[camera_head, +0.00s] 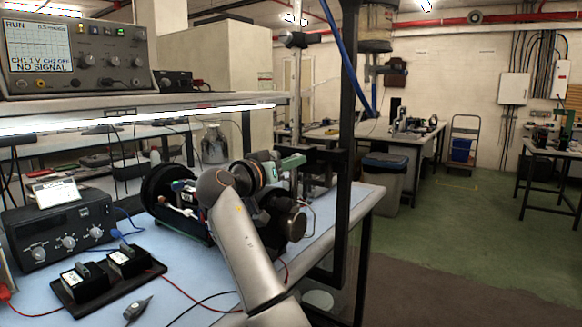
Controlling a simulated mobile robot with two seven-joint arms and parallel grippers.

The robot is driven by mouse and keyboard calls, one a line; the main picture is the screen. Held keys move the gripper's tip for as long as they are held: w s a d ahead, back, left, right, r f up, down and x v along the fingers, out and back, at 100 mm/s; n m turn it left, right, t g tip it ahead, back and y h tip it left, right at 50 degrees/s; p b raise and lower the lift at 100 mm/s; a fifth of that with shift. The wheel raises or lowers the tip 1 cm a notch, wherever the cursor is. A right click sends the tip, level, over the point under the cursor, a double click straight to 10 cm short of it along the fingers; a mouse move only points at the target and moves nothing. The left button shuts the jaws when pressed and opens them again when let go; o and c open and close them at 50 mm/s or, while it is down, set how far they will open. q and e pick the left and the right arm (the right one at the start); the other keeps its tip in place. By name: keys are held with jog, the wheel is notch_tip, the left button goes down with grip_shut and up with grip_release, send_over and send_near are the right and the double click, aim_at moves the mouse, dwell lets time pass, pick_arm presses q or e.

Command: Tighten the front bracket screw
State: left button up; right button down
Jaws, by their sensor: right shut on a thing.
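A dark cylinder (163,190) lies on the blue bench top, its side open on parts with red, white and blue bits. My right arm rises from the bottom edge across its right part. My right gripper (279,170) is at the bench's right side, beside the cylinder, and looks shut on a green tool (293,162). The grip is small and partly hidden by my wrist. I cannot make out the front bracket or its screw, nor whether the tool touches anything. My left gripper is not in view.
A black tray (105,290) with two black boxes, loose cables and a small grey pointed item (138,308) lie in front. A dark control box (62,232) stands at left. An oscilloscope (75,57) sits on the shelf above. A dark upright post (346,150) stands right of my gripper.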

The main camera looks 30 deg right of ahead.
jog(key=shift+a+f+m, duration=0.15)
jog(key=shift+m, duration=0.15)
jog(key=c, duration=1.1)
grip_release()
jog(key=o, duration=0.3)
jog(key=shift+a, duration=0.1)
jog(key=shift+o, duration=0.9)
jog(key=shift+r, duration=0.2)
jog(key=v, duration=1.2)
jog(key=shift+s+b, duration=0.2)
jog(key=shift+b, duration=0.15)
jog(key=shift+a+f, duration=0.1)
jog(key=shift+a, duration=0.05)
